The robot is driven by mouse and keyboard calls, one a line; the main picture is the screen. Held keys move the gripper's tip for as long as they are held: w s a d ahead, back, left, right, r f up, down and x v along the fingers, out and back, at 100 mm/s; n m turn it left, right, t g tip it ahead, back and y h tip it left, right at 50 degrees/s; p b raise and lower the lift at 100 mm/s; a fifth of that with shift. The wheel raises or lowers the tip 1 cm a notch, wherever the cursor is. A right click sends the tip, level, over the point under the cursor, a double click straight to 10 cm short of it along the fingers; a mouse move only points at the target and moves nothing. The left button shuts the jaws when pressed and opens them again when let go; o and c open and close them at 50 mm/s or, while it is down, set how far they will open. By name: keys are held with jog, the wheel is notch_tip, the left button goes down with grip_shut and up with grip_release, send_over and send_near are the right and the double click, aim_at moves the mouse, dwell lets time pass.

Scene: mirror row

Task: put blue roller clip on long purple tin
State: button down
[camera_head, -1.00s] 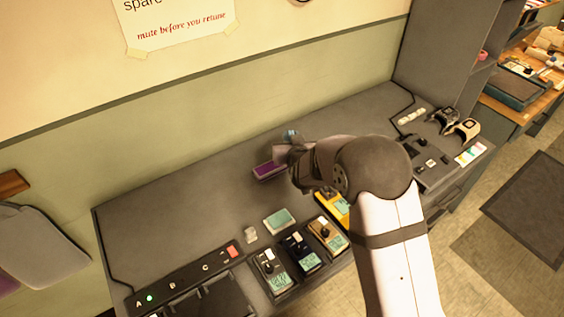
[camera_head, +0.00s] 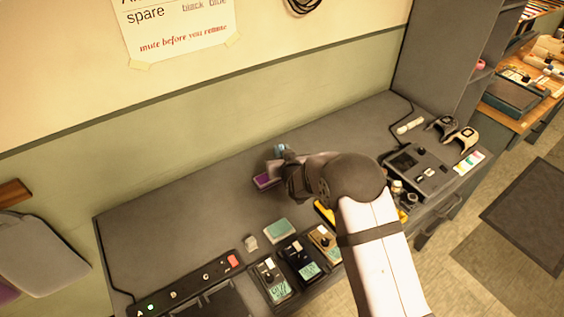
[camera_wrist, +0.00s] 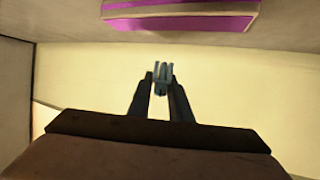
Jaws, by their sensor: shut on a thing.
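The long purple tin (camera_head: 263,181) sits on the grey desk towards the back, partly hidden by my gripper in the head view. In the wrist view the purple tin (camera_wrist: 180,20) fills the top edge, with a pale band across its side. My gripper (camera_wrist: 161,84) is shut on the blue roller clip (camera_wrist: 161,72), which sits between the fingertips. The clip (camera_head: 281,149) also shows as a small blue spot at the gripper's end, near the wall side of the tin in the head view. The clip and tin appear apart in the wrist view.
A teal-topped box (camera_head: 278,230) and a small pale object (camera_head: 251,243) lie in front. A dark control unit (camera_head: 425,170) stands at right.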

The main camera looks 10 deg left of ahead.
jog(key=shift+f+p, duration=0.6)
jog(key=shift+f, duration=2.05)
jog(key=shift+f, duration=0.15)
jog(key=c, duration=1.6)
grip_release()
jog(key=shift+s+r, duration=0.1)
jog(key=shift+r, duration=0.1)
jog(key=shift+b+v, duration=1.15)
jog(key=shift+v, duration=4.8)
jog(key=shift+d+f, duration=0.1)
jog(key=shift+d, duration=0.05)
